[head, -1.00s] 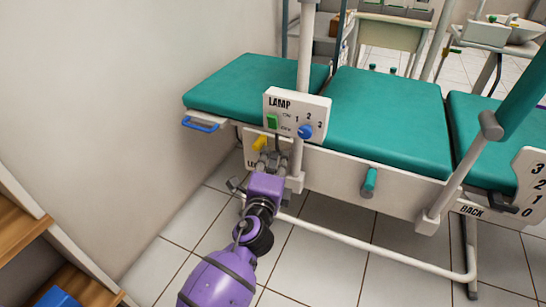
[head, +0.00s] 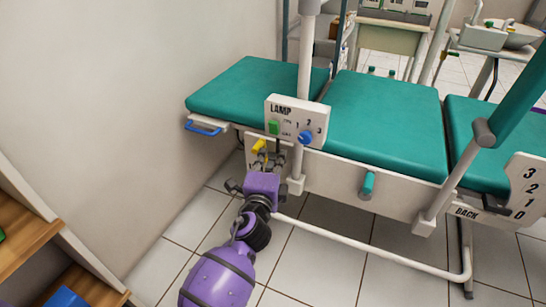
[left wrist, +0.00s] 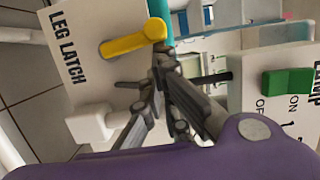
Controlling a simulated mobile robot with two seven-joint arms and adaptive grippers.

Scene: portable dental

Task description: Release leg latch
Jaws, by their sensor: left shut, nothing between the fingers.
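The yellow leg latch lever (head: 258,146) sits on a white panel at the bench's side, below and left of the LAMP box. In the left wrist view the lever (left wrist: 133,42) reaches across the panel marked LEG LATCH (left wrist: 70,60). My left gripper (head: 267,160) is at the panel, just below and right of the lever. In the left wrist view its fingers (left wrist: 157,80) are shut and empty, close beside the lever. I cannot tell whether they touch it. The panel's lower part is partly hidden by the gripper in the head view. My right gripper is not in view.
The LAMP box (head: 296,119), with a green switch and blue knob, hangs just above my gripper on a white post (head: 304,65). Teal bench pads (head: 385,120) lie behind. A blue handle (head: 203,126) is at left. A wooden shelf (head: 25,228) stands at lower left.

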